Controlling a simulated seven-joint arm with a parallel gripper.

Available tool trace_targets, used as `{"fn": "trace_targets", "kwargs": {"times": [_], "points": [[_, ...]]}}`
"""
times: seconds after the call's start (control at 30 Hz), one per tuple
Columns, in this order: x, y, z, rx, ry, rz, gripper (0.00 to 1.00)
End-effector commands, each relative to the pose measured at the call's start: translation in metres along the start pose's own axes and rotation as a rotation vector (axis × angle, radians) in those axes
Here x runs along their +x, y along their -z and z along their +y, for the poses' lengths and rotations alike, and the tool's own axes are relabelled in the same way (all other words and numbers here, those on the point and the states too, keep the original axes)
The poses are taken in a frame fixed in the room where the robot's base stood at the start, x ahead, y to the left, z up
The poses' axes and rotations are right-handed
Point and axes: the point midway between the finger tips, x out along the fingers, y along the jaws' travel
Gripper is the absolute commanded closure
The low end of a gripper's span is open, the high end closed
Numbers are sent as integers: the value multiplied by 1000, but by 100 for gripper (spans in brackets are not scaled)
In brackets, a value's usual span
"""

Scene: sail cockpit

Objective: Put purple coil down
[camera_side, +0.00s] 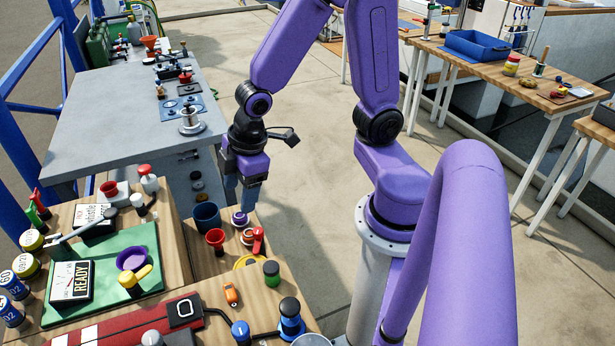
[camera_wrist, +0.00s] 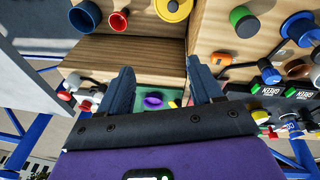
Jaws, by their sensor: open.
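The purple coil (camera_side: 132,257) is a low round purple piece on the green mat (camera_side: 108,243) on the wooden bench at lower left. A yellow-handled item stands beside it at its lower right. In the wrist view, a small purple shape on green, apparently the coil (camera_wrist: 153,101), shows between my fingers but farther off. My gripper (camera_side: 243,200) is open, with nothing seen between its fingers. It hangs apart from the coil, to its upper right in the side view, near the bench's back edge. Its open fingers also show in the wrist view (camera_wrist: 162,70).
A dark blue cup (camera_side: 206,218), a red cup (camera_side: 215,241) and a purple-topped knob (camera_side: 239,218) stand near my gripper. A READY gauge (camera_side: 71,283) is on the mat. A red case (camera_side: 130,325) lies in front. A grey table (camera_side: 130,120) is behind.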

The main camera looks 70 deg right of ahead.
Motion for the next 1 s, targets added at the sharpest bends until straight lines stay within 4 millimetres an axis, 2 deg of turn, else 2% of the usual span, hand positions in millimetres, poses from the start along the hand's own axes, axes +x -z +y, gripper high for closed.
{"fn": "trace_targets", "kwargs": {"times": [0.03, 0.1, 0.2, 0.33, 0.53, 1.0], "points": [[-17, -3, -18, -18, 17, -7, 35], [-36, -14, -41, -30, 47, -35, 35], [-59, -32, -68, -52, 89, -77, 35], [-80, -54, -90, -78, 131, -119, 35], [-90, -68, -101, -93, 156, -150, 35], [-90, -68, -101, -92, 155, -151, 35]]}}
